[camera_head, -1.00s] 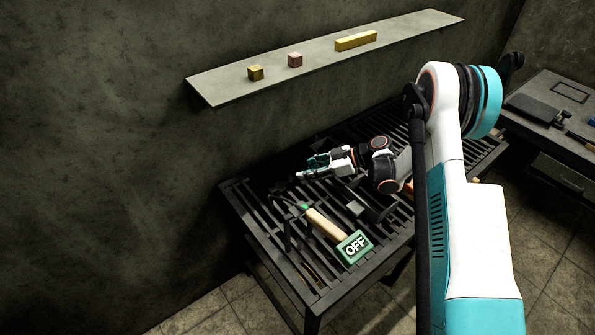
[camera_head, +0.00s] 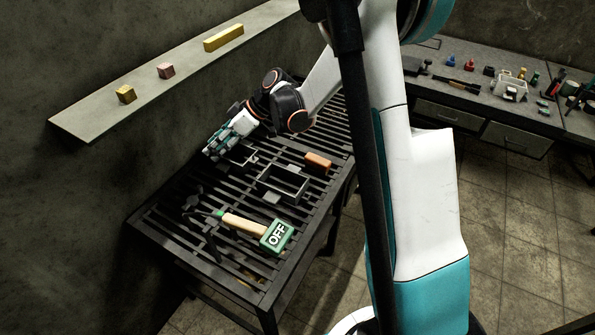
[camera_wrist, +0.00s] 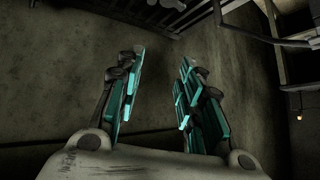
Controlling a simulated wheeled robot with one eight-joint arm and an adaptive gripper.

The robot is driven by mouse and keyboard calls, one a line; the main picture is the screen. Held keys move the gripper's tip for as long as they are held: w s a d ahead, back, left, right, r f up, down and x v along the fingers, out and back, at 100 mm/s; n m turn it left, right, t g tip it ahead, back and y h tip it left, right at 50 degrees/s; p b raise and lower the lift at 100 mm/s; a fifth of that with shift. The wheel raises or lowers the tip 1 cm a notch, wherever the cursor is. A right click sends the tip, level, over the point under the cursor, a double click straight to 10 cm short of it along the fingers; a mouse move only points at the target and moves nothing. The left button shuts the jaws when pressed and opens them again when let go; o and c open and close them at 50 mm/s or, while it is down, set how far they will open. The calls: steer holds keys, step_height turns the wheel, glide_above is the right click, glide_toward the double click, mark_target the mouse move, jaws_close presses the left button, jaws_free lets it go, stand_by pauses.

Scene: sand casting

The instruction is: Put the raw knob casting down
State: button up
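My gripper (camera_head: 222,143) is over the far left part of the slatted metal table (camera_head: 165,240), close to the wall. In the wrist view my gripper (camera_wrist: 160,85) has its two teal-padded fingers apart, with a clear gap of bare wall between them. A small grey shape (camera_wrist: 201,72) shows beside the right fingertip; I cannot tell whether it is a finger part or something beyond it. I cannot pick out the raw knob casting with certainty in either view.
On the table are a dark open frame (camera_head: 290,177), an orange-brown block (camera_head: 318,162) and a wooden-handled tool with a green OFF block (camera_head: 277,237). A wall shelf (camera_head: 90,118) holds small blocks. A cluttered bench (camera_head: 470,75) stands right.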

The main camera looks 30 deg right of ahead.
steer(key=s+d+r+m+t+h, duration=0.25)
steer(key=s+r+m+h, duration=0.2)
steer(key=s+r, duration=0.75)
steer(key=s+d+m+t+h, duration=0.1)
steer(key=s+d+m+h, duration=0.1)
steer(key=s, duration=0.7)
steer(key=s+d+r+m+h, duration=0.1)
steer(key=s+d+m, duration=0.3)
steer(key=s, duration=0.5)
steer(key=shift+d+m+t+h, duration=0.35)
steer(key=shift+d+h, duration=0.15)
steer(key=shift+h, duration=0.35)
steer(key=shift+r, duration=0.1)
